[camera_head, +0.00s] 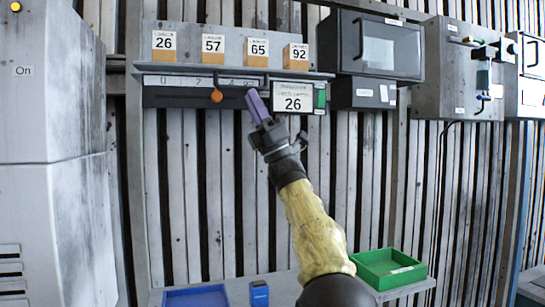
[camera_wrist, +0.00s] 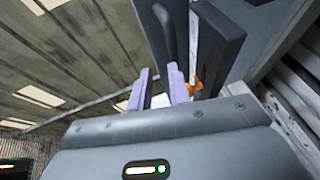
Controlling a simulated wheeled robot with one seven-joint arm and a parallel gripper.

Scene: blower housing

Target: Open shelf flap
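The shelf flap (camera_head: 175,98) is a long dark panel below the front edge of the wall shelf, with an orange knob (camera_head: 216,96) on it. The flap looks closed, though I cannot be sure of its angle. My gripper (camera_head: 255,105) is raised in front of the flap, to the right of the knob and just left of the white "26" card. In the wrist view its purple fingers (camera_wrist: 160,88) stand apart with nothing between them. The orange knob (camera_wrist: 195,88) shows just right of the right finger, against a dark panel (camera_wrist: 222,45). Contact cannot be told.
Several numbered boxes (camera_head: 213,48) stand on the shelf (camera_head: 235,72). The "26" card (camera_head: 292,97) has a green edge. A dark-doored cabinet (camera_head: 380,45) is on the right. A green tray (camera_head: 388,268) and a blue tray (camera_head: 197,296) lie on the bench below.

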